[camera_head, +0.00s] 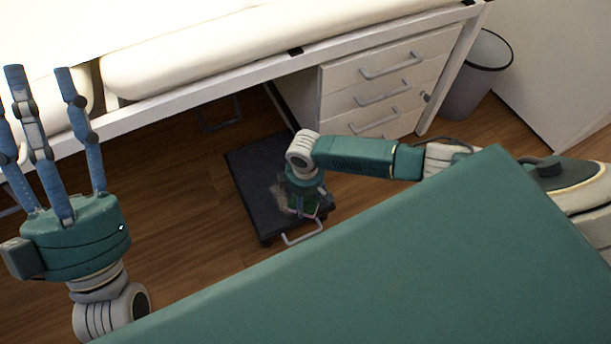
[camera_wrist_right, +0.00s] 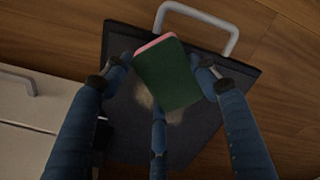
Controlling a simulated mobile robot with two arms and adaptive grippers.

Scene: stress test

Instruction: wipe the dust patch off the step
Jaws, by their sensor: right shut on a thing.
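The step (camera_head: 250,168) is a low dark platform with a pale handle, on the wood floor below the bed. A pale dust patch (camera_wrist_right: 145,100) shows on the step (camera_wrist_right: 205,115) in the right wrist view, partly hidden by the sponge and a finger. My right gripper (camera_head: 302,205) is over the near part of the step. In the wrist view my right gripper (camera_wrist_right: 168,75) is shut on a green sponge with a pink edge (camera_wrist_right: 170,78). Whether the sponge touches the step is unclear. My left gripper (camera_head: 45,85) is raised at the left, fingers spread and empty.
A white bed frame (camera_head: 210,84) runs above the step. A white drawer unit (camera_head: 340,82) stands behind it, with a grey bin (camera_head: 475,80) to the right. A handle (camera_wrist_right: 228,22) sticks out from the step's edge. Open floor (camera_head: 180,215) lies left of the step.

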